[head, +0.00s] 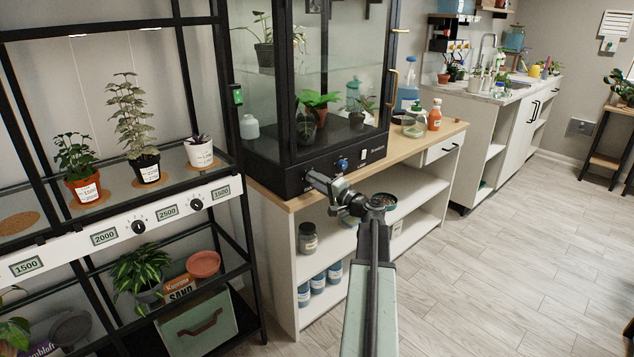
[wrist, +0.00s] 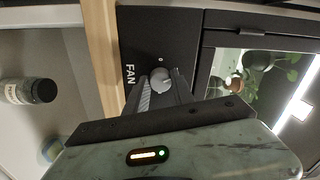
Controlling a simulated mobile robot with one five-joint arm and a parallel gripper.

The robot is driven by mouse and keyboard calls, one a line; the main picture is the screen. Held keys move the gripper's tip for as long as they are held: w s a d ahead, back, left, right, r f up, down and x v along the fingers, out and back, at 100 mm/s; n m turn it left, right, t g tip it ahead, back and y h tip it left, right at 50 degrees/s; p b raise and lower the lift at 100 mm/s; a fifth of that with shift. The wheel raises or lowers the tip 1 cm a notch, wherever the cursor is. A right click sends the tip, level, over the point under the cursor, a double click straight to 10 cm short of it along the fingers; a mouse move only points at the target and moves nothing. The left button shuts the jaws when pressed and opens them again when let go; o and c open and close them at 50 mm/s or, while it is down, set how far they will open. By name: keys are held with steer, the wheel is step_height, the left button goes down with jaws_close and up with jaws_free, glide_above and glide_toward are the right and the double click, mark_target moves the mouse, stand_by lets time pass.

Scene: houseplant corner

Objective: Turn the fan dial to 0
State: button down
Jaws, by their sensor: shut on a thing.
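The fan dial (wrist: 160,77) is a small grey round knob on the black front panel (wrist: 142,48), next to the word FAN in the wrist view. A small light mark shows on the panel just above it. My gripper (wrist: 161,88) is shut on the dial, with a ridged finger on each side. In the head view my gripper (head: 318,182) reaches the left part of the glass cabinet's black base (head: 270,177) and mostly hides the dial. I cannot tell which number the dial points to.
A blue knob (head: 342,164) and a white switch (head: 362,155) sit on the same panel, right of my gripper. A wooden counter (head: 440,130) bears the cabinet. A dark-lidded jar (head: 308,238) stands on the shelf below. A black plant rack (head: 235,150) stands at the left.

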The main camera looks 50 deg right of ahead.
steer(key=n, duration=1.3)
steer(key=shift+d+f+y+p, duration=0.1)
steer(key=shift+y+p, duration=0.2)
steer(key=shift+p, duration=0.1)
steer(key=c, duration=1.1)
jaws_free()
steer(key=s, duration=0.7)
steer(key=shift+s, duration=0.4)
